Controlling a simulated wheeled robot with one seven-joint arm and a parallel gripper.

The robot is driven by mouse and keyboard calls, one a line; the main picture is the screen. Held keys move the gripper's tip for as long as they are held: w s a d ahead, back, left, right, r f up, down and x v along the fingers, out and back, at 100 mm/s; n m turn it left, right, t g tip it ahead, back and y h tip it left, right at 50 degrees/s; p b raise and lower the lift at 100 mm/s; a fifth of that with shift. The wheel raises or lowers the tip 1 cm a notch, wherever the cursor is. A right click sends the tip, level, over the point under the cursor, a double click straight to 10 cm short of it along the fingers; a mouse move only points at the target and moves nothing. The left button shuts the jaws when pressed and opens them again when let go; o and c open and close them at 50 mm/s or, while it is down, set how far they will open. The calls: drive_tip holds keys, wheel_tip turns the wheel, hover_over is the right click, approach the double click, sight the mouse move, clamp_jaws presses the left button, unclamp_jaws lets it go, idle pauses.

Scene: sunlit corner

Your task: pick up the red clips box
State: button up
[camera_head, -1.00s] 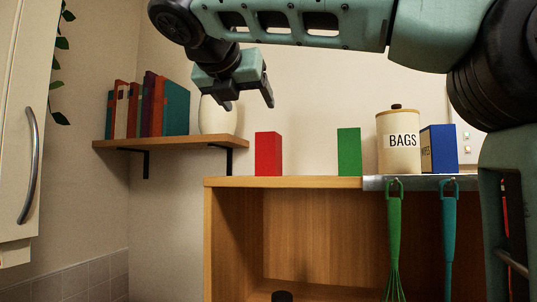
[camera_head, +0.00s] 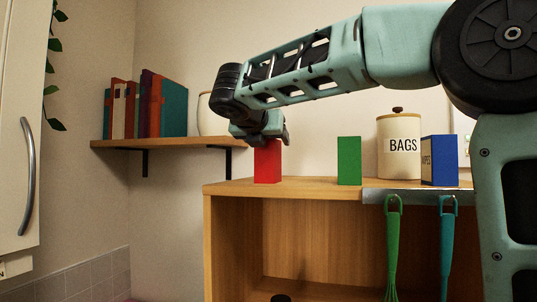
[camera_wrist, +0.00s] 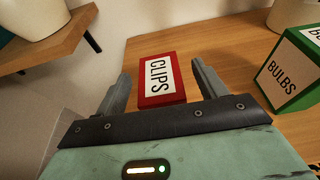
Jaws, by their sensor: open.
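The red clips box (camera_head: 267,163) stands upright on the wooden cabinet top, near its left end. In the wrist view its top with a white "CLIPS" label (camera_wrist: 158,78) faces the camera. My gripper (camera_head: 262,138) is at the top of the box in the head view and hides its upper part. In the wrist view the open fingers (camera_wrist: 160,90) point toward the box, one on each side of it. I cannot tell whether either finger touches it.
A green bulbs box (camera_head: 349,160) stands to the right, with a cream BAGS canister (camera_head: 399,150) and a blue box (camera_head: 440,160) beyond. A wall shelf (camera_head: 170,143) with books and a pale vase (camera_head: 206,115) is at left. Utensils hang from a front rail (camera_head: 412,196).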

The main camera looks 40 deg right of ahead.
drive_tip(key=shift+x, duration=0.85)
drive_tip(key=shift+a, duration=0.1)
drive_tip(key=c, duration=1.2)
drive_tip(key=shift+o, duration=0.2)
drive_tip(key=shift+r, duration=0.1)
